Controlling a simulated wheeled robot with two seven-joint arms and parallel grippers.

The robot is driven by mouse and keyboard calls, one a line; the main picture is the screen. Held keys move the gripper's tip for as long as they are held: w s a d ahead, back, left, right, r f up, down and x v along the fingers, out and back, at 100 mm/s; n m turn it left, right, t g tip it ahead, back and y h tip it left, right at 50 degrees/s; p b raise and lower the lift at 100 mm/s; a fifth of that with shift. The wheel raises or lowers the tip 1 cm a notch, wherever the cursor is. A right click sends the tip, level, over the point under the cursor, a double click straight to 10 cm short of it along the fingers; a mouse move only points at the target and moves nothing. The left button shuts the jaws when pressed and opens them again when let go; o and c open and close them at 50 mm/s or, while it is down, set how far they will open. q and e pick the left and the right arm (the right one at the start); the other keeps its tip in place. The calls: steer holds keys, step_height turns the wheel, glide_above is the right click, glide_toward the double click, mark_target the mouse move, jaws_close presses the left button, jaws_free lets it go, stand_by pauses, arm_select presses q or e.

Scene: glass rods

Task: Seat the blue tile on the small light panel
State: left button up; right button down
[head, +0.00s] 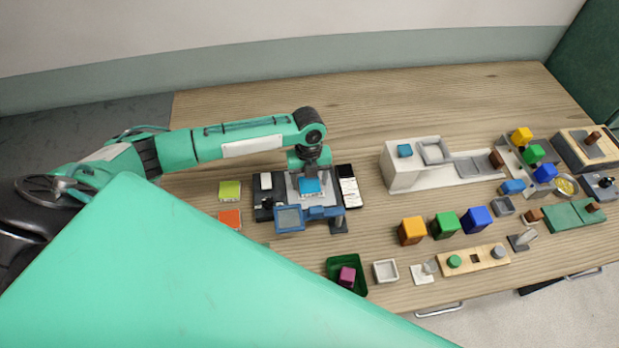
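The blue tile (309,187) is at the pale panel in the middle of a dark device on the left half of the table. This pale panel (297,189) looks like the small light panel; I cannot tell whether the tile rests flat on it or is held just above. My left gripper (311,174) points down right over the tile. Its fingertips are small and partly hidden, so I cannot tell whether they are shut on the tile. My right gripper is not in view.
A yellow-green tile (230,190) and an orange tile (230,219) lie left of the device. A blue-framed plate (290,218) stands at its front. A green tray (333,266) is nearer the front edge. Blocks and fixtures crowd the right; the back is clear.

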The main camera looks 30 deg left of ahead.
arm_select(q)
steer(key=shift+o, duration=0.9)
steer(key=shift+r, duration=0.2)
step_height(320, 180, up, 13)
steer(key=w+a+b, duration=0.1)
steer(key=b, duration=0.2)
steer(key=shift+w+r+b, duration=0.15)
steer(key=shift+r+b, duration=0.05)
steer(key=shift+b, duration=0.1)
steer(key=shift+f, duration=0.1)
